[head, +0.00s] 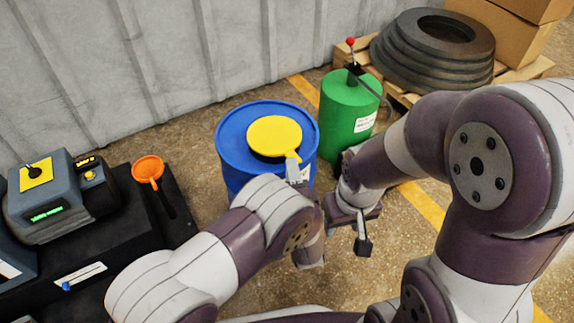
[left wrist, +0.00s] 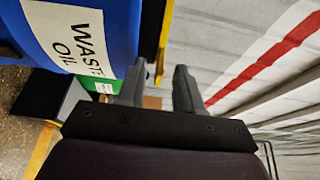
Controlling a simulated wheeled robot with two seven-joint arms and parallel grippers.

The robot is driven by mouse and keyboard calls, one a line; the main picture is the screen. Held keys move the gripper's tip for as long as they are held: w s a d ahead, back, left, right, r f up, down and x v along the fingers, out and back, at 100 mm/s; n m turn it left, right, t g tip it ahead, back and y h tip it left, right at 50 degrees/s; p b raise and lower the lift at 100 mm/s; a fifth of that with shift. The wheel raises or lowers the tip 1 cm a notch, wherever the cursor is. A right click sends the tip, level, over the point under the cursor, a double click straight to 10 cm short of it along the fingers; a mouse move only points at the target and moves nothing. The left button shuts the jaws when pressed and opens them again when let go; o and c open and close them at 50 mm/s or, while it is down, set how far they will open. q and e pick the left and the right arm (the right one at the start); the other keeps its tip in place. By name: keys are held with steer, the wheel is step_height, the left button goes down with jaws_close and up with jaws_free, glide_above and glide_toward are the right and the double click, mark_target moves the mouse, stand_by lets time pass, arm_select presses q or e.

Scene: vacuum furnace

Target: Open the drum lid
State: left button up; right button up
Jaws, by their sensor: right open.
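The blue drum (head: 232,158) stands upright on the floor, with a round yellow lid (head: 274,134) lying flat on its top. A yellow tab (head: 293,157) sticks out from the lid's near right edge. My left gripper (head: 298,174) is at this tab, its fingers partly hidden by my arm. In the left wrist view the left gripper (left wrist: 160,88) has its fingers apart. The yellow lid edge (left wrist: 163,45) shows in line with the gap; contact cannot be told. The drum's "WASTE OIL" label (left wrist: 88,40) is beside it. My right gripper (head: 348,222) is open and empty, right of the drum.
A green drum (head: 345,112) with a red-tipped lever stands behind right of the blue drum. A pallet (head: 398,93) with stacked dark rings is at the back right. A dark bench (head: 120,215) with a control box and an orange funnel (head: 148,170) is at left.

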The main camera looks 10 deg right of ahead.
arm_select(q)
jaws_close()
stand_by(1.5)
